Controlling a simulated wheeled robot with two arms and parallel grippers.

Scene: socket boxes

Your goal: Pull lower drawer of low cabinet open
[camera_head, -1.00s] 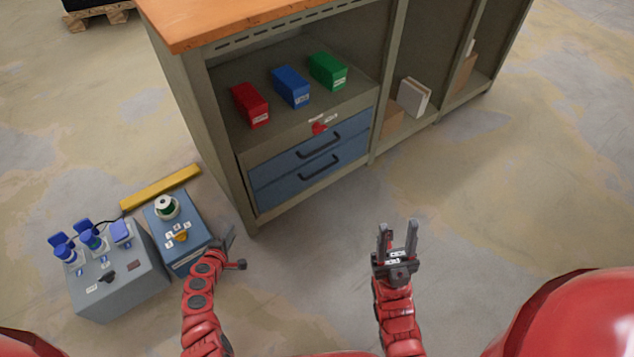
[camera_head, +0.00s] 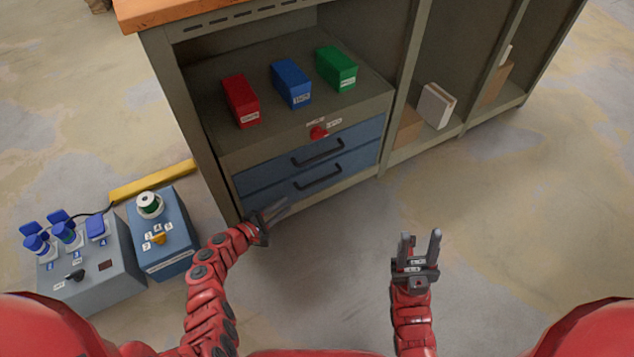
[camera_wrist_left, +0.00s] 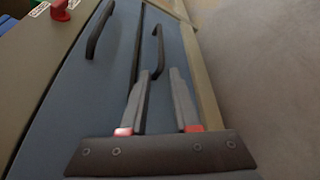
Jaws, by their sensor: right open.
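The low cabinet (camera_head: 285,130) has two blue drawers, both shut, each with a dark bar handle. The lower drawer (camera_head: 350,166) has its handle (camera_head: 318,178) facing me. My left gripper (camera_head: 276,209) is in front of and below the lower drawer, left of its handle. In the left wrist view the left gripper (camera_wrist_left: 160,98) is open and empty, its fingers pointing toward the lower drawer's handle (camera_wrist_left: 158,48). The fingers look apart from the handle, though the gap is hard to judge. My right gripper (camera_head: 419,255) is open and empty over the floor, right of the drawers.
Red, blue and green boxes (camera_head: 291,84) stand on the shelf above the drawers. A red knob (camera_head: 318,132) sits above the upper drawer. A grey socket box (camera_head: 85,265) and blue box (camera_head: 165,240) stand at left. Floor before the cabinet is clear.

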